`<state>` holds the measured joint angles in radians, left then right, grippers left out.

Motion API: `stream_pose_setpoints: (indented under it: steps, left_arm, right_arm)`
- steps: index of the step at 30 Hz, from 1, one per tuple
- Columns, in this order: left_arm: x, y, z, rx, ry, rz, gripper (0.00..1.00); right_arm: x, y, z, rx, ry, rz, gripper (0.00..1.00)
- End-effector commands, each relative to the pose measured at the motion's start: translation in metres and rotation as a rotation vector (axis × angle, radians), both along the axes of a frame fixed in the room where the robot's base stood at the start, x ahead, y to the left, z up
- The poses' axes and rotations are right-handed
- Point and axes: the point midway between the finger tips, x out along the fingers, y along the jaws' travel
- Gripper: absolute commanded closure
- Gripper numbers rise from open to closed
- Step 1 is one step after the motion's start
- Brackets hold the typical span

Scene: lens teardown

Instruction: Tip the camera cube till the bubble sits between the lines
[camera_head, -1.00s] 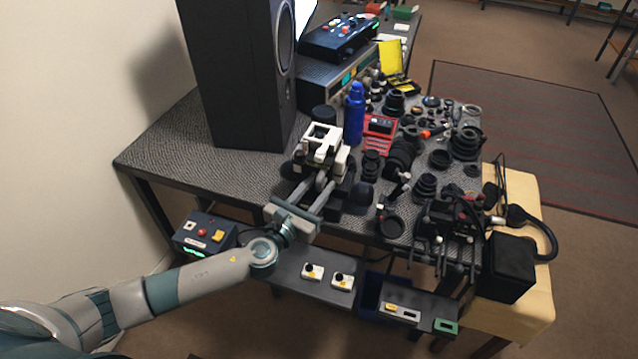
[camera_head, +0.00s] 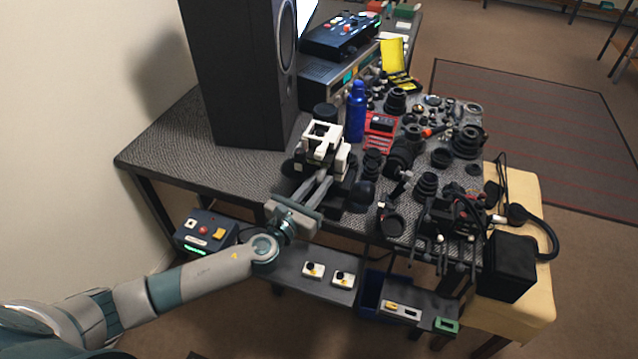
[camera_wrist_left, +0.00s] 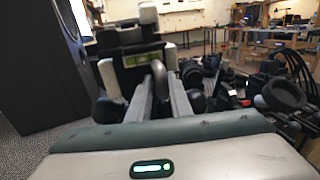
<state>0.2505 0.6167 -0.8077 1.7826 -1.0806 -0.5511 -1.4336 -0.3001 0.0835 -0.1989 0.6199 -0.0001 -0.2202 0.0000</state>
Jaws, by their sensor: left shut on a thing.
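The camera cube, a white open frame (camera_head: 322,142) with dark parts below it, stands near the front edge of the table, beside the speaker. My left gripper (camera_head: 322,182) reaches it from the front, its fingers shut on its dark lower part. In the left wrist view the fingers (camera_wrist_left: 158,75) run forward to a black body below a yellow-green strip (camera_wrist_left: 143,58), which looks like the level vial. I cannot make out the bubble or its lines. White parts of the cube (camera_wrist_left: 148,13) show above. My right gripper is not in view.
A tall black speaker (camera_head: 240,75) stands left of the cube. A blue bottle (camera_head: 355,112) and a red box (camera_head: 380,125) are close behind it on the right. Many dark lens parts (camera_head: 425,185) crowd the table's right. The table's left end is clear.

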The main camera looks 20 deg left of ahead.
Motion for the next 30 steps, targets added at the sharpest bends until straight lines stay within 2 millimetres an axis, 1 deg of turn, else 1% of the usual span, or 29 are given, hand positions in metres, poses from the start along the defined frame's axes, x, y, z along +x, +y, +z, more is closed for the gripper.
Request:
stream_pose_setpoints:
  steps: [2,3,4,5,14,20,23,26,30]
  left_arm:
    - [-0.002,-0.004,-0.001,-0.003,0.003,-0.009,1.00]
    - [-0.002,-0.004,-0.001,-0.003,0.003,-0.009,0.79]
    - [-0.002,-0.004,-0.001,-0.003,0.003,-0.009,0.72]
    - [-0.001,-0.004,-0.001,-0.003,0.003,-0.009,0.67]
    - [-0.001,-0.002,0.000,-0.001,0.001,-0.005,0.67]
    - [-0.009,0.001,-0.002,0.000,0.002,-0.004,0.67]
    - [-0.018,0.003,-0.003,0.000,0.002,-0.004,0.67]
    - [-0.032,0.006,-0.003,0.000,0.002,-0.005,0.67]
    - [-0.057,0.012,-0.004,0.000,0.003,-0.005,0.67]
  right_arm:
    - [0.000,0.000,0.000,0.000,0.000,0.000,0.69]
    - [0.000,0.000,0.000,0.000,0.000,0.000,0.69]
    - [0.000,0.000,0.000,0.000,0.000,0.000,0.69]
    - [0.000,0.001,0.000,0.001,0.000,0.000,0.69]
    - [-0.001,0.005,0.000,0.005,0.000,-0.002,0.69]
    - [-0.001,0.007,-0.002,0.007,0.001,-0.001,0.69]
    - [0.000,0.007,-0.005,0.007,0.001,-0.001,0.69]
    - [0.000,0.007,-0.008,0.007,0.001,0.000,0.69]
    - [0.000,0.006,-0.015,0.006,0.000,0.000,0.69]
